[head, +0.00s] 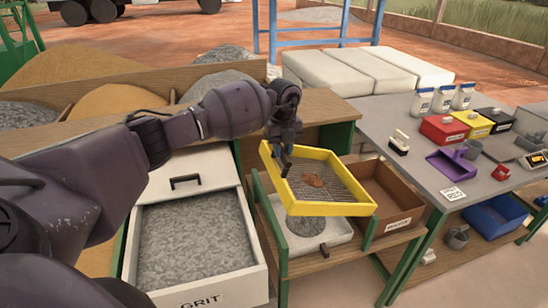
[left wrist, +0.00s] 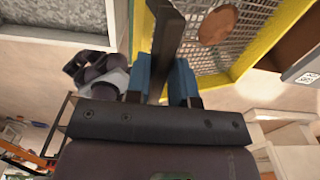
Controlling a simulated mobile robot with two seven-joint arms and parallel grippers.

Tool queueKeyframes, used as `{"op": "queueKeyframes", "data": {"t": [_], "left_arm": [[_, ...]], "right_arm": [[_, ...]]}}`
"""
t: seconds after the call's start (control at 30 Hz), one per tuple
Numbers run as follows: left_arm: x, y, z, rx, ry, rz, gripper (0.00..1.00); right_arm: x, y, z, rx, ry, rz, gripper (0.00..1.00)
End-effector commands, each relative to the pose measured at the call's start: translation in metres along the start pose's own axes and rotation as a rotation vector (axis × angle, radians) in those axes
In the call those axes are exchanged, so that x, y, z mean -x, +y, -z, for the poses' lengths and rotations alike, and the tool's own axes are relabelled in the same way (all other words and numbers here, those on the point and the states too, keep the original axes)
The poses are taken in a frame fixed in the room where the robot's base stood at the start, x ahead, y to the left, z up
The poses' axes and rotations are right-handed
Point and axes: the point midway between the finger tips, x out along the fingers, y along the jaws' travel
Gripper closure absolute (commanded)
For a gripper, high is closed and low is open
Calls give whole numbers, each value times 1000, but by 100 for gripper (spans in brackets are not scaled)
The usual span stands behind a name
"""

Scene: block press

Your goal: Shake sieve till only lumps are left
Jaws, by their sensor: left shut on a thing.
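The sieve (head: 335,209) has a yellow frame and a wire mesh floor. My left gripper (head: 285,160) is shut on the sieve's dark handle at its left side and holds the sieve up, slightly tilted. A few reddish-brown lumps (head: 313,181) lie near the middle of the mesh. In the left wrist view, the blue fingertips (left wrist: 160,82) close on the dark handle (left wrist: 168,40), and a brown lump (left wrist: 216,26) shows against the mesh. A white tray (head: 318,244) with grey fine material in it stands below the sieve. My right gripper is out of view.
A brown labelled bin (head: 398,199) stands right of the sieve. A white drawer of grit (head: 195,250) is at the left. The grey table (head: 480,185) at the right carries a purple scoop (head: 452,165), coloured boxes and jars. Wooden bays of sand and gravel lie behind.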

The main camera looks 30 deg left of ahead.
Motion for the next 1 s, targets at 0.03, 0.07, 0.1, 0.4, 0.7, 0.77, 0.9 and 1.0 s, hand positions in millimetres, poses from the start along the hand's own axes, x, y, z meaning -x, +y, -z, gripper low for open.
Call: {"op": "queueKeyframes", "data": {"t": [0.03, 0.07, 0.1, 0.4, 0.7, 0.77, 0.9, 1.0], "left_arm": [[1, -5, 1, -3, -2, 12, 100], [0, -5, 1, -3, -2, 11, 100], [0, -5, 2, -3, -2, 11, 100], [-1, -5, 2, -4, 0, 9, 61], [-1, -3, 2, -3, 1, 6, 57], [-1, -3, 2, -3, 0, 6, 57], [1, -3, 1, -3, 0, 6, 57], [9, -3, 1, -3, -1, 6, 57]], "right_arm": [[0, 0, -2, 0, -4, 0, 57], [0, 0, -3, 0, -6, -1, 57], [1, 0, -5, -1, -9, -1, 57], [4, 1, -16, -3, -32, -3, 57], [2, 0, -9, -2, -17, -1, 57], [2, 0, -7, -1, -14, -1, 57], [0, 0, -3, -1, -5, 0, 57], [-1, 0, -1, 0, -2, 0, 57]]}}
